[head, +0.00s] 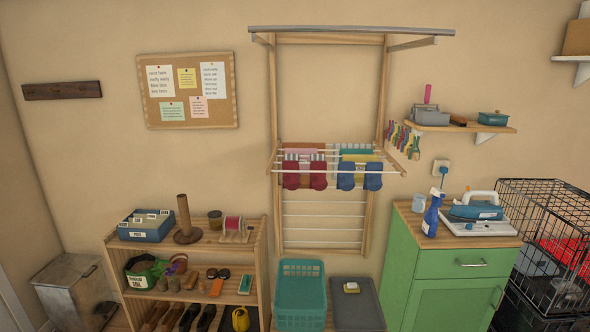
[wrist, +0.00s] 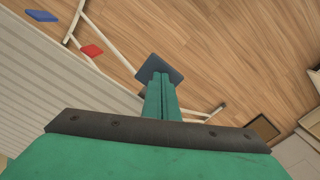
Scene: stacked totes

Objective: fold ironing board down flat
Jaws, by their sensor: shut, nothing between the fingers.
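No freestanding ironing board shows in the head view. In the wrist view a pale striped surface (wrist: 50,95) fills the left side, with white tubes (wrist: 107,48) beyond its edge. It looks like the board's cover and legs, but only part is in view and I cannot be sure. My gripper (wrist: 159,72) is in the wrist view, its green fingers together and empty, with a dark square pad at the tip. It appears over the wood floor beside the tubes; I cannot tell whether it touches them. The gripper is out of the head view.
A drying rack (head: 322,205) with hanging socks is on the wall. Below stand a teal basket (head: 300,302), a shoe shelf (head: 258,262) and a green cabinet (head: 462,264) bearing an iron (head: 478,207). A wire crate (head: 547,215) stands right. Wood floor (wrist: 235,45) shows beyond my fingers.

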